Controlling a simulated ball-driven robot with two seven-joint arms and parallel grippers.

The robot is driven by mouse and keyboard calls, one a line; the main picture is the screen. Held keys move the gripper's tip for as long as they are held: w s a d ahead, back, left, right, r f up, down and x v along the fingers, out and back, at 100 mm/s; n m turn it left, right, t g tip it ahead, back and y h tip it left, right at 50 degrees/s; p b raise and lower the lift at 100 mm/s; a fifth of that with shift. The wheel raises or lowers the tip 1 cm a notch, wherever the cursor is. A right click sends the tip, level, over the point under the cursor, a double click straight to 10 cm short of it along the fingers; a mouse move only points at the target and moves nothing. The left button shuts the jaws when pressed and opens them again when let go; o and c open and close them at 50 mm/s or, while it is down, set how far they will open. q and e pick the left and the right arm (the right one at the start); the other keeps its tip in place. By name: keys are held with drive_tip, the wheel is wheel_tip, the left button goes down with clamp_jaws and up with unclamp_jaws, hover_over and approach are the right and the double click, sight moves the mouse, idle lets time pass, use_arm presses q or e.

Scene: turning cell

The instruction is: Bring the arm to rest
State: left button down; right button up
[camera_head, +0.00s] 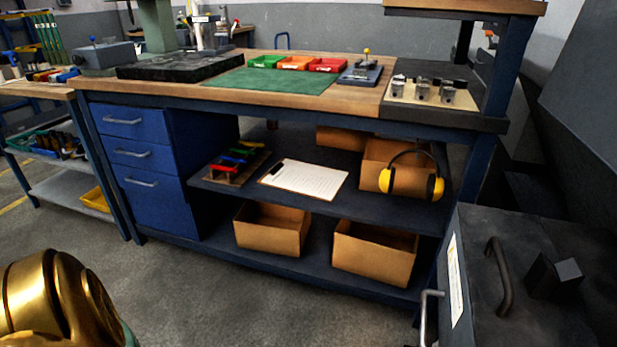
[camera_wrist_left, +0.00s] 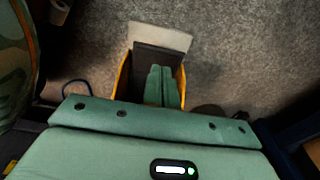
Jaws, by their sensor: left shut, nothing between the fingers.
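The golden rounded part at the lower left of the head view is a piece of my own arm; no gripper shows in that view. In the left wrist view, my left gripper (camera_wrist_left: 163,88) shows beyond the green wrist housing with its small lit display. Its two green fingers lie side by side, shut, with nothing seen between them. Grey speckled floor lies behind them. My right gripper is in neither view.
A workbench (camera_head: 190,95) with blue drawers (camera_head: 145,157) stands ahead, with a green mat (camera_head: 270,81) and small bins on top. Cardboard boxes (camera_head: 272,228) and yellow ear defenders (camera_head: 411,176) sit on its shelves. A dark cabinet (camera_head: 520,235) stands at right. Open floor lies in front.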

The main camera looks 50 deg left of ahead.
use_arm(q)
drive_tip(key=shift+r, duration=0.2)
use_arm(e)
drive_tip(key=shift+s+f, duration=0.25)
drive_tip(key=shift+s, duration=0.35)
